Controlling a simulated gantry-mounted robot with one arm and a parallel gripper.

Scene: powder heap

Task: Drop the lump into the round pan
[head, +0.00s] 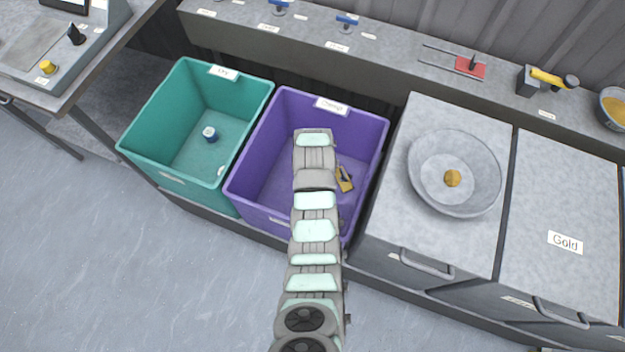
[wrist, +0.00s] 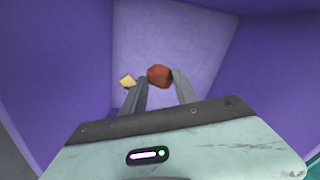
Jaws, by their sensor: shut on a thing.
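A reddish-brown lump (wrist: 159,74) sits between the fingertips of my gripper (wrist: 160,84) in the wrist view. The gripper is shut on it, inside the purple bin (head: 262,150). In the head view my arm hides the gripper and the lump. The round pan (head: 425,190) is a wide grey dish on the grey cabinet top, right of the purple bin. A small golden lump (head: 452,178) lies in the middle of the pan.
A small yellow and dark thing (head: 344,178) lies in the purple bin, beside my gripper. A teal bin (head: 150,125) with a small blue and white thing (head: 209,134) stands at left. The purple bin's walls rise around my gripper. A cabinet labelled Gold (head: 565,205) is at right.

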